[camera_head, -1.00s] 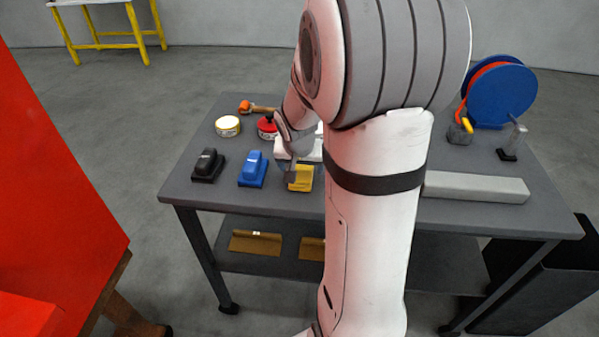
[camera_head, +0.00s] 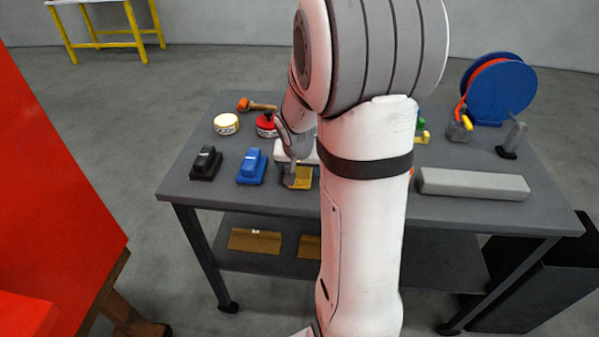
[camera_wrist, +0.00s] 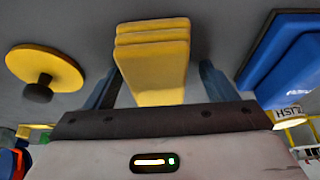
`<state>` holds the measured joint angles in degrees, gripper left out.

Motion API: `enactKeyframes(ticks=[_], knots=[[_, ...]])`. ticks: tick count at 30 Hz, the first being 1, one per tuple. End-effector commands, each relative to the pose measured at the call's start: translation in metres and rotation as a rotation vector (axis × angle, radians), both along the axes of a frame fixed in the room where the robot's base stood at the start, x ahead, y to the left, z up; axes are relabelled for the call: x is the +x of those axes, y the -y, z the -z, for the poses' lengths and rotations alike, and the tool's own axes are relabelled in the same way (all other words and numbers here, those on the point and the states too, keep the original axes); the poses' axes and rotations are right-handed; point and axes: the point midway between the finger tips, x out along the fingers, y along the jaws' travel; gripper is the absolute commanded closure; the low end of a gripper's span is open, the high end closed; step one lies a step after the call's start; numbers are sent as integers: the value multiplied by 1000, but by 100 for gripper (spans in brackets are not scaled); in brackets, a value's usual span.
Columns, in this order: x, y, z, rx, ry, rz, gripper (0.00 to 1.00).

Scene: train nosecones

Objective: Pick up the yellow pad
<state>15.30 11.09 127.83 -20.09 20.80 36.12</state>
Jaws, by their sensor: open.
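The yellow pad (camera_head: 299,178) lies near the front edge of the grey table, to the right of the blue block. In the wrist view the yellow pad (camera_wrist: 155,55) shows as a long yellow block with ridges at its far end. My gripper (camera_head: 291,172) is over the pad; in the wrist view its two fingers (camera_wrist: 158,85) stand apart on either side of the pad. The gripper is open. Part of the pad is hidden by my gripper in the head view.
The blue block (camera_head: 252,167) and black block (camera_head: 206,164) stand left of the pad. A yellow-white tin (camera_head: 227,124) and red item (camera_head: 266,125) are behind. A grey bar (camera_head: 474,184) and blue reel (camera_head: 497,90) are on the right. A yellow disc (camera_wrist: 46,68) shows in the wrist view.

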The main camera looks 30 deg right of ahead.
Motion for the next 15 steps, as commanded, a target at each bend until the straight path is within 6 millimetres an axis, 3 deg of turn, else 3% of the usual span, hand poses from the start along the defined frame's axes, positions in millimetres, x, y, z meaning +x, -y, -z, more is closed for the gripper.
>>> enactKeyframes(ticks=[15], knots=[[0,1,0,0,0,1,61]])
